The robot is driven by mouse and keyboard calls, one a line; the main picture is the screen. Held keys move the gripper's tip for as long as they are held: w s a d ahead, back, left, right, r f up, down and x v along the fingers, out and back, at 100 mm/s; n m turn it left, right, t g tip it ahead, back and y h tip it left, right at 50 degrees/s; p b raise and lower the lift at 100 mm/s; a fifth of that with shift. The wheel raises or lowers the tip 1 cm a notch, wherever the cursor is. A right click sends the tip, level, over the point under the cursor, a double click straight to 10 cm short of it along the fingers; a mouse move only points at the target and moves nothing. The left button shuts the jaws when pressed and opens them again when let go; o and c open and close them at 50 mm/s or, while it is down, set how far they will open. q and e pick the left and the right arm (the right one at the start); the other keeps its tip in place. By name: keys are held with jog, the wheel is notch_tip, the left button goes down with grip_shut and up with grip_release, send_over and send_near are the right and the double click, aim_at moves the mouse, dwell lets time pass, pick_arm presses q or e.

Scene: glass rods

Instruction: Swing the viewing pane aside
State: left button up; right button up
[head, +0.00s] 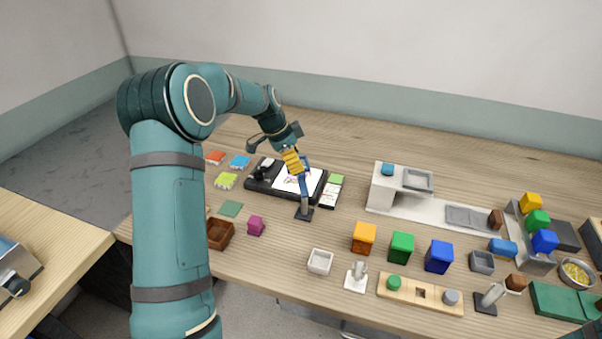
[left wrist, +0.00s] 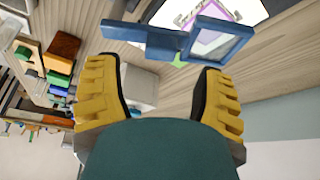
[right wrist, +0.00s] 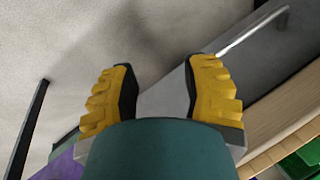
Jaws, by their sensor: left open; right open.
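The viewing pane (left wrist: 217,42) is a clear square in a blue frame with a blue bar on its left in the left wrist view. In the head view its blue arm (head: 304,181) joins a grey post on a dark base (head: 304,213), in front of a white sheet with a drawing (head: 297,180). My left gripper (head: 293,161) is open and empty beside the pane, partly covering it in the head view. In the left wrist view the pane is beyond the open fingers (left wrist: 160,85), with no contact visible. My right gripper (right wrist: 160,85) is open and empty, away from the pane.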

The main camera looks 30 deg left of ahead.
pick_arm(q)
jog(key=shift+x, duration=2.35)
grip_shut()
